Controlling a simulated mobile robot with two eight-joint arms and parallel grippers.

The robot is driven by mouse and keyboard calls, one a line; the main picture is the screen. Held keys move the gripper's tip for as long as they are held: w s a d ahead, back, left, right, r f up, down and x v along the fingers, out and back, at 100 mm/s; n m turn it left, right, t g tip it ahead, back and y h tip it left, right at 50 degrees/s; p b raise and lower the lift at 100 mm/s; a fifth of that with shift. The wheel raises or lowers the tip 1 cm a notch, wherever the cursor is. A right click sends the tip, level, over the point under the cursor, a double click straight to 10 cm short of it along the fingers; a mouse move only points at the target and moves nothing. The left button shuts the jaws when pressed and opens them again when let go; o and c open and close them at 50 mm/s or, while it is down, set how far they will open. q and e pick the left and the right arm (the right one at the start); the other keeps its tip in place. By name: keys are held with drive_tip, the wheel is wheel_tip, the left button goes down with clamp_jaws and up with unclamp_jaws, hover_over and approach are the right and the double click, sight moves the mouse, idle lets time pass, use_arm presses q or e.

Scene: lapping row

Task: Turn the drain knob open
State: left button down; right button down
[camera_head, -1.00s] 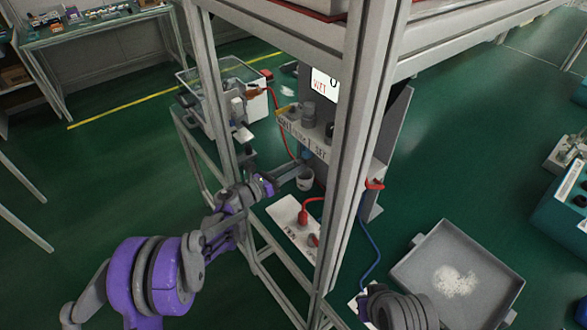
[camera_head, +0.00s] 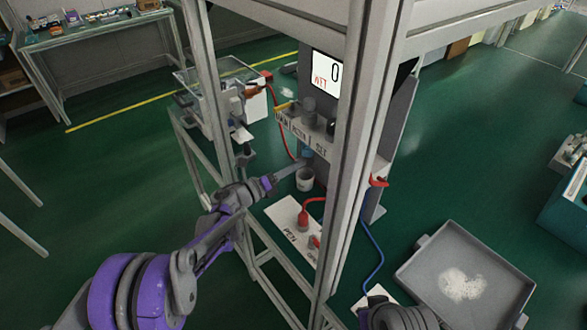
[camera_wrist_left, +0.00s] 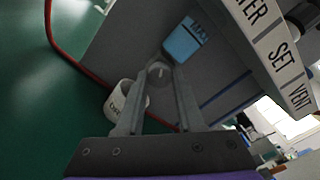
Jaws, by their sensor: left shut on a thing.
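My left gripper (camera_head: 296,166) reaches in from the left, through the frame, to the lower front of the grey panel. In the left wrist view its two long grey fingers (camera_wrist_left: 158,80) converge on a small round grey knob (camera_wrist_left: 158,70) and are shut on it. The fingers cover part of the knob, and its turn angle is hard to read. A blue MAX label or window (camera_wrist_left: 185,40) is just above the knob. A white cup (camera_head: 305,180) stands below and also shows beside the fingers (camera_wrist_left: 122,101).
Grey frame posts (camera_head: 345,150) stand close to my left arm. A labelled shelf (camera_head: 305,128) juts out above the knob, under a display (camera_head: 326,80) reading 0. Red plugs (camera_head: 303,217) sit on a white plate. A grey tray (camera_head: 490,270) with white powder is at right.

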idle(0.4)
use_arm(q)
drive_tip(key=c, duration=0.5)
unclamp_jaws()
drive_tip(key=shift+c, duration=0.2)
drive_tip(key=v, duration=1.1)
